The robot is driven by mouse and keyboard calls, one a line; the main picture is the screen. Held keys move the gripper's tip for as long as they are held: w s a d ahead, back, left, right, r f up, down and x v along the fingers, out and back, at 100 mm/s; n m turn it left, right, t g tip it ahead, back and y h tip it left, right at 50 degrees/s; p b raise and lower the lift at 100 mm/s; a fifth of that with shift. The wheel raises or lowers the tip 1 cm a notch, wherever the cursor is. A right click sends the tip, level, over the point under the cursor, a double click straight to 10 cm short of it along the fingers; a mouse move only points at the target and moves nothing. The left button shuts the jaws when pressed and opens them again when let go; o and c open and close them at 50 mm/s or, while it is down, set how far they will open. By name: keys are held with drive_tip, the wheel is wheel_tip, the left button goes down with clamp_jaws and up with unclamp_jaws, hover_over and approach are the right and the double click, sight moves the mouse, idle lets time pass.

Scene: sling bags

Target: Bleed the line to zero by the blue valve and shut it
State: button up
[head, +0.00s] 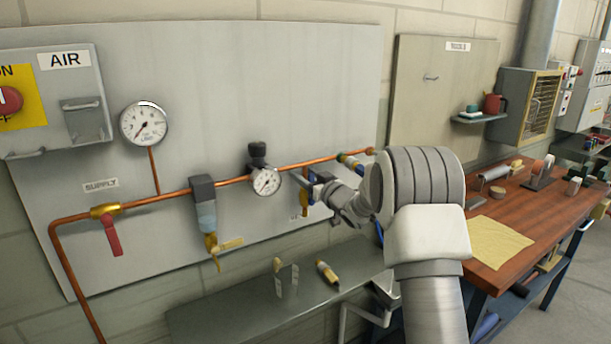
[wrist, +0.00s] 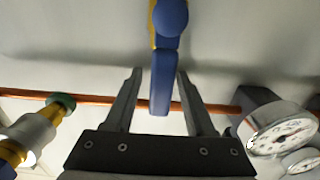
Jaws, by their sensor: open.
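The blue valve (wrist: 160,75) shows between my gripper's fingers in the wrist view, its handle crosswise to the copper pipe (wrist: 85,96), with brass behind it. My gripper (head: 318,186) is open around the handle, with a gap on each side. In the head view, my gripper and wrist hide most of the valve. The large line gauge (head: 143,123) hangs left on the panel; its needle points to the lower left, and the exact reading is too small to tell. The red supply valve handle (head: 111,236) hangs down, crosswise to its pipe.
A smaller gauge (head: 266,181) under a black knob and a filter bowl (head: 206,215) sit left of my gripper. A grey shelf (head: 225,318) with small fittings juts out below. A wooden bench (head: 530,222) stands at right.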

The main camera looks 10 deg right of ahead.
clamp_jaws()
idle(1.4)
